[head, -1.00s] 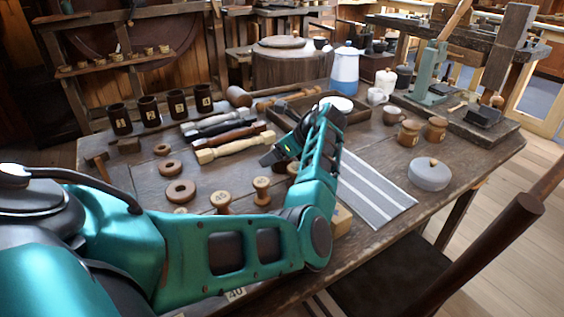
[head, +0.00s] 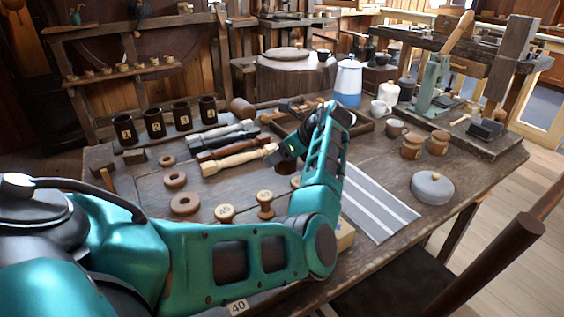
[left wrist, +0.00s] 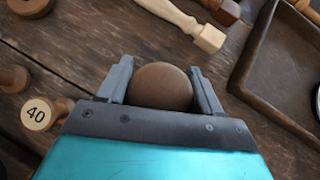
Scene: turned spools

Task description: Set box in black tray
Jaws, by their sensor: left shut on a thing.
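My left gripper (left wrist: 162,88) is shut on a round brown wooden box (left wrist: 162,86); only its smooth rounded top shows between the fingers. In the head view my left gripper (head: 288,155) is over the middle of the table, with the brown box (head: 283,166) partly hidden under it. The black tray (head: 361,129), dark and low-rimmed, lies just behind my gripper, partly covered by my arm. The tray's near rim (left wrist: 233,82) also shows at the right of the left wrist view. I cannot tell whether the box touches the table. My right gripper is not in view.
Turned spindles (head: 240,158) lie left of my gripper. Wooden rings (head: 185,203) and spools (head: 265,205) stand nearer.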

